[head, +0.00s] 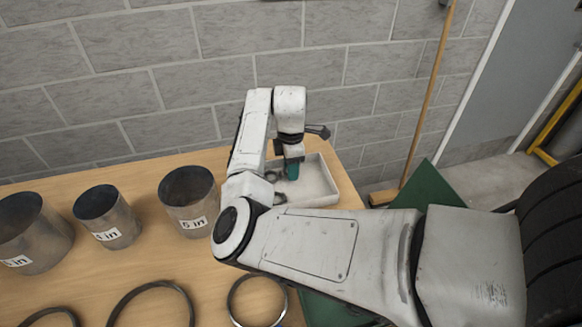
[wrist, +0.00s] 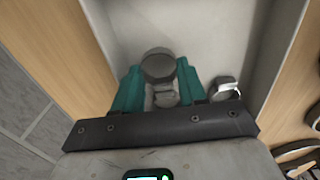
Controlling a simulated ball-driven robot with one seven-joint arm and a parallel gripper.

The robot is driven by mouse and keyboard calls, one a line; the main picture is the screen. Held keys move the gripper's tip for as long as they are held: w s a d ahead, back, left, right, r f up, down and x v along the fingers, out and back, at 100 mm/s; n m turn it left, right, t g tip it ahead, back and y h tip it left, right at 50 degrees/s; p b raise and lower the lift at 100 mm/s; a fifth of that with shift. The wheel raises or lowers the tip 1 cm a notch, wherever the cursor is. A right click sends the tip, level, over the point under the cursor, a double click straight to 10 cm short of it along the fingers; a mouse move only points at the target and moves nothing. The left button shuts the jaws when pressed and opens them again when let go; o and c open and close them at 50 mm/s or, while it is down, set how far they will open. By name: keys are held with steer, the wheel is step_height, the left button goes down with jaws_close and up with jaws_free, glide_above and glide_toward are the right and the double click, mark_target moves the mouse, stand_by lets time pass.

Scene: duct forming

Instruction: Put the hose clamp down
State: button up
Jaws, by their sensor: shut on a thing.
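My gripper (head: 293,172) hangs at the end of my arm over the white tray (head: 319,181) at the back right of the table. In the wrist view its two teal fingers (wrist: 159,68) are closed around a small dark grey piece with a rounded end, seemingly the hose clamp (wrist: 159,63). Its band shape is hard to make out from this angle. The tray floor (wrist: 215,35) shows beneath. I cannot tell whether the held piece touches it. In the head view the fingers and arm hide the held piece.
Another small dark and silver piece (wrist: 226,88) lies in the tray, right of the fingers. Several metal duct cylinders (head: 187,203) stand left of the tray. Several large rings (head: 257,300) lie along the table's front. A block wall (head: 120,90) stands behind; bare wood shows between.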

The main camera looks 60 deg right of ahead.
steer(key=shift+f, duration=0.25)
steer(key=shift+f, duration=0.1)
steer(key=o, duration=0.8)
steer(key=shift+c, duration=0.2)
step_height(320, 180, up, 12)
